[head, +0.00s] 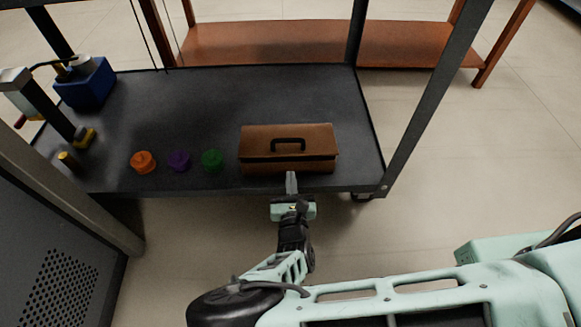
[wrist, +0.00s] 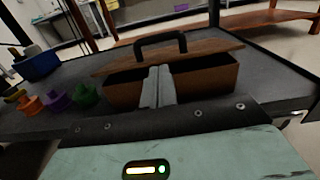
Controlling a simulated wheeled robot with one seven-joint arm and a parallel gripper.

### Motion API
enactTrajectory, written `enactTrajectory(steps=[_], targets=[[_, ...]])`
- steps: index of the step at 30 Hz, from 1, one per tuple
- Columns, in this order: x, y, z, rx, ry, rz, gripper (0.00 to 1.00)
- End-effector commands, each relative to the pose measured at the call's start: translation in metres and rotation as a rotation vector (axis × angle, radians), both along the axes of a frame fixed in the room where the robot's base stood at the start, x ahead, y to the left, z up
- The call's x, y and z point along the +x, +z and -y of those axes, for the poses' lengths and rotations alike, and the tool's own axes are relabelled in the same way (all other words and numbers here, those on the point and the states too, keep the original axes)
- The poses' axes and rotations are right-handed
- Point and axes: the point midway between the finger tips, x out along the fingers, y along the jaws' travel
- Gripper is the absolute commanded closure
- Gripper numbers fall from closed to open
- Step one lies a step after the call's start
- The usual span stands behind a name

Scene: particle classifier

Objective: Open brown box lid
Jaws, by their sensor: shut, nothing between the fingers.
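The brown box (head: 290,166) sits at the right front of the dark cart shelf. Its lid (head: 255,138) has a black handle (head: 288,140). The box front (wrist: 210,86), the lid (wrist: 205,46) and the handle (wrist: 160,40) also show in the wrist view. A dark gap shows between the lid's front edge and the box front, and the lid looks slightly raised there. My gripper (head: 291,180) is shut and empty at the middle of the box front, below the handle. In the wrist view the fingers (wrist: 159,76) overlap the gap; contact with the lid cannot be told.
Orange (head: 143,162), purple (head: 179,161) and green (head: 212,160) knobbed pieces stand left of the box. A blue bin (head: 87,84) and a device (head: 45,105) are at the far left. A dark post (head: 430,90) rises right of the box. The shelf behind the box is clear.

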Motion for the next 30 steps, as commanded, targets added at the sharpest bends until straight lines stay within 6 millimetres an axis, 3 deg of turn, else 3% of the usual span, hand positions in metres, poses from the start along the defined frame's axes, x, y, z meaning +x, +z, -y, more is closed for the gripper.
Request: enactTrajectory(steps=[15,30], targets=[[0.082,-0.001,0.002,0.004,-0.007,-0.001,1.0],[0.092,0.002,0.002,0.003,-0.006,-0.002,1.0]])
